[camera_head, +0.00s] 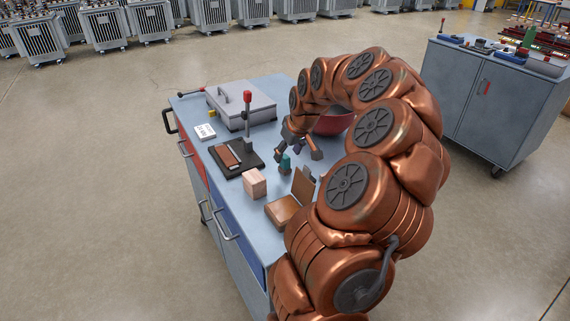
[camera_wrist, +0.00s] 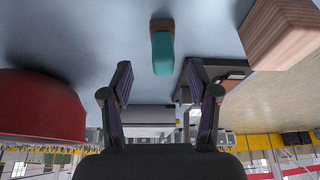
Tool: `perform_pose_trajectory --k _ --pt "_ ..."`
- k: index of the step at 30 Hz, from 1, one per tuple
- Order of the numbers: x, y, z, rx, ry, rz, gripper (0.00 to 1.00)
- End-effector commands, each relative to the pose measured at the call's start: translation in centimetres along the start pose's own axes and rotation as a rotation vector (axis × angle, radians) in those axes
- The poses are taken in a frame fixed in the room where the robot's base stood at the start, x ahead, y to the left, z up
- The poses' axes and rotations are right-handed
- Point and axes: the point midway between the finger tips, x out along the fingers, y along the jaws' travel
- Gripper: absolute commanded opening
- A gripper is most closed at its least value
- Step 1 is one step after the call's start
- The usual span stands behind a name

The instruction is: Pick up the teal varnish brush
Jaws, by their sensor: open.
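The teal varnish brush (camera_head: 285,162) is on the grey-blue cart top (camera_head: 217,184), between the wooden block and the red bowl. In the wrist view the brush (camera_wrist: 162,54) shows a teal part and a short brown end. My gripper (camera_head: 298,150) is open and empty, close to the brush in the head view. In the wrist view its two fingers (camera_wrist: 159,72) point toward the brush, which lies ahead, nearly centred in the gap between the fingertips. The brush is not between the pads. Part of the cart top is hidden behind my arm.
A pale wooden block (camera_head: 255,184) and an open brown box (camera_head: 283,210) stand near the brush. A red bowl (camera_head: 333,124) is behind my gripper. A dark stand with a red-knobbed lever (camera_head: 247,115) and a grey lidded case (camera_head: 240,104) are farther left.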

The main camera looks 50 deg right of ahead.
Motion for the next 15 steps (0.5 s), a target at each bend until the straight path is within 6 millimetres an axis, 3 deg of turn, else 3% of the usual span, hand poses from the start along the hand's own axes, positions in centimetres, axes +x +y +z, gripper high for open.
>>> perform_pose_trajectory --k 15 --pt "4.7 -0.3 -0.1 0.001 -0.001 0.0 0.6"
